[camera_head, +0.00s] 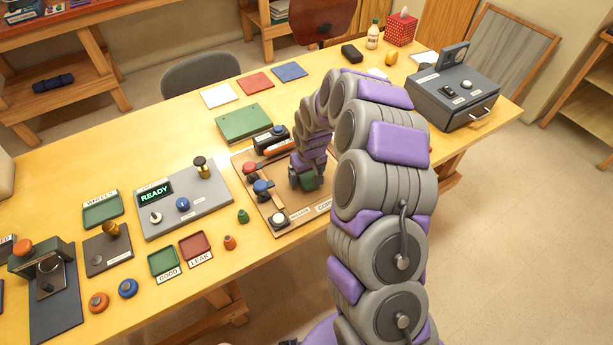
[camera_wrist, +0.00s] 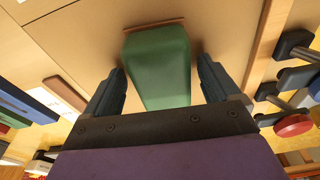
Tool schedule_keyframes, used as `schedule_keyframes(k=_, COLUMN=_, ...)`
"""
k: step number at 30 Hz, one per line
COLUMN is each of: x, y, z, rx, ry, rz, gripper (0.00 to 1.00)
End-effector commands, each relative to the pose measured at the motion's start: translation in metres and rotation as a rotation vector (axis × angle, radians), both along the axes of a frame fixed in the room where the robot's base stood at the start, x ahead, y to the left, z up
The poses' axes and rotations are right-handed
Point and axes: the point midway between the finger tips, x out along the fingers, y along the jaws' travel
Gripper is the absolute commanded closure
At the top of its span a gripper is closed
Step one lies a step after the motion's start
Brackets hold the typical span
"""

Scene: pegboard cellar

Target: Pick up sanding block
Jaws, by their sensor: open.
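The sanding block looks to be the green block (camera_wrist: 158,75) in the wrist view, with a thin brown strip at its far edge. It rests on the tan board (camera_head: 318,212). My gripper (camera_wrist: 160,62) is open, with one dark finger on each side of the block and a visible gap at each side. In the head view my gripper (camera_head: 304,182) is low over the right part of the board, and only a bit of the green block (camera_head: 311,183) shows beneath it.
On the board, a red-knobbed tool (camera_head: 250,168), a blue-knobbed tool (camera_head: 262,187) and a white round button (camera_head: 279,218) stand left of my gripper. A grey READY panel (camera_head: 215,198) is further left. A green case (camera_head: 243,121) lies behind. A grey drawer unit (camera_head: 454,95) stands right.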

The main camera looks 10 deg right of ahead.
Motion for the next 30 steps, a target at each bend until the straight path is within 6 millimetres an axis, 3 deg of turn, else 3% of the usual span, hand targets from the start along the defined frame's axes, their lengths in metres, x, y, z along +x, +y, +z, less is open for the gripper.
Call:
schedule_keyframes(k=6, x=0.0001, y=-0.0003, z=-0.0022, rx=0.000, ry=0.000, rz=0.000, gripper=0.13)
schedule_keyframes(k=24, x=0.0001, y=-0.0001, z=-0.0025, rx=0.000, ry=0.000, rz=0.000, gripper=0.69)
schedule_keyframes(k=30, x=0.0002, y=-0.0001, z=-0.0024, rx=0.000, ry=0.000, rz=0.000, gripper=0.70)
